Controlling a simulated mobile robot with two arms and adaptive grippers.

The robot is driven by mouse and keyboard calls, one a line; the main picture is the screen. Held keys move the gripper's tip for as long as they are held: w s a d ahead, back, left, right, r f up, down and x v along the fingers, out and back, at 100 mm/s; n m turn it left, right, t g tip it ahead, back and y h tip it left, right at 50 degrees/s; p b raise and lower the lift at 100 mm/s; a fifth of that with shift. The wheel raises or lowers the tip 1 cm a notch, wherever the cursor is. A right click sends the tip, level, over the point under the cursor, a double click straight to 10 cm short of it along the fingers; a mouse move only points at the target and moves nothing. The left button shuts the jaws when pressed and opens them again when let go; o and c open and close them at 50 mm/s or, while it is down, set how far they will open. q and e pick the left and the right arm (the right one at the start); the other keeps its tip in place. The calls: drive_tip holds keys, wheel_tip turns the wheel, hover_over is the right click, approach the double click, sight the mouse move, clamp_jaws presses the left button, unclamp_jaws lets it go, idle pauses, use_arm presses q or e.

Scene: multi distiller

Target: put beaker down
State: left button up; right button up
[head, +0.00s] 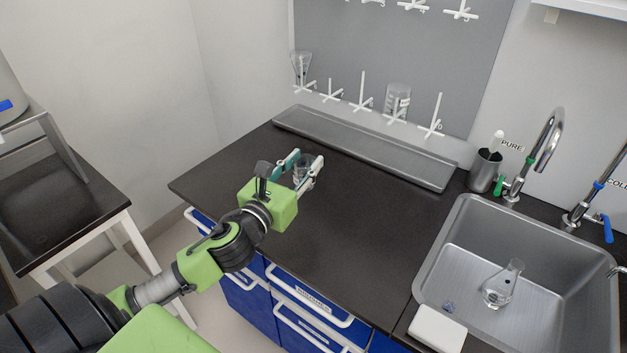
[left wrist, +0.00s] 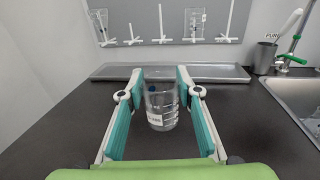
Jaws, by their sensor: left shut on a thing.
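A clear glass beaker (head: 301,170) with a white label is between the fingers of my left gripper (head: 304,168), above or on the black countertop (head: 370,222). In the left wrist view the beaker (left wrist: 161,106) is upright, and the teal finger pads of my left gripper (left wrist: 160,92) close on it from both sides. I cannot tell whether its base touches the counter. My right gripper is not in view.
A long metal tray (head: 365,145) lies along the back wall under a peg rack (head: 395,60) with glassware. The sink (head: 520,270) at right holds a flask (head: 500,287). The counter around the beaker is clear.

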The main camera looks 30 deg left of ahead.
use_arm(q)
drive_tip(key=w+f, duration=0.1)
drive_tip(key=f, duration=0.1)
drive_tip(key=w+f, duration=0.2)
drive_tip(key=w+f+b, duration=0.1)
drive_tip(key=w+f, duration=0.1)
drive_tip(key=shift+w+a, duration=0.25)
drive_tip(key=shift+a, duration=0.1)
drive_tip(key=shift+f, duration=1.65)
drive_tip(key=shift+f+b, duration=0.15)
drive_tip(key=shift+b, duration=0.2)
drive_tip(key=o, duration=1.2)
